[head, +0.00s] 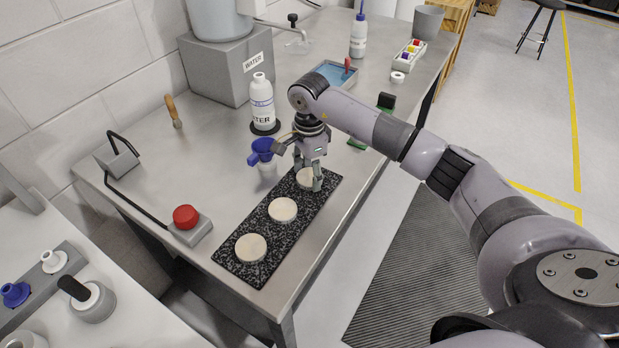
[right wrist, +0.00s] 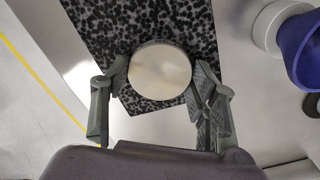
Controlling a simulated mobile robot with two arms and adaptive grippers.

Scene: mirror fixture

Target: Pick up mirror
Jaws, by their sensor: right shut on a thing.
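Several pale, round, disc-shaped mirrors lie on a black speckled mat. The near mirror (head: 250,247) and the middle mirror (head: 283,210) lie free. The far mirror (head: 305,182) is partly hidden behind my right gripper (head: 308,174), which points down over the far end of the mat. In the right wrist view the far mirror (right wrist: 160,69) sits between the two fingers of my right gripper (right wrist: 162,76), which is shut on its sides. It appears flat and at or close to the mat; I cannot tell whether it touches. My left gripper is not in view.
The speckled mat (head: 234,256) lies on a steel table (head: 190,172). Left of my right gripper stands a blue funnel (head: 262,152); behind it are a white bottle (head: 262,98) and a grey box (head: 228,68). A red button (head: 186,216) sits front left.

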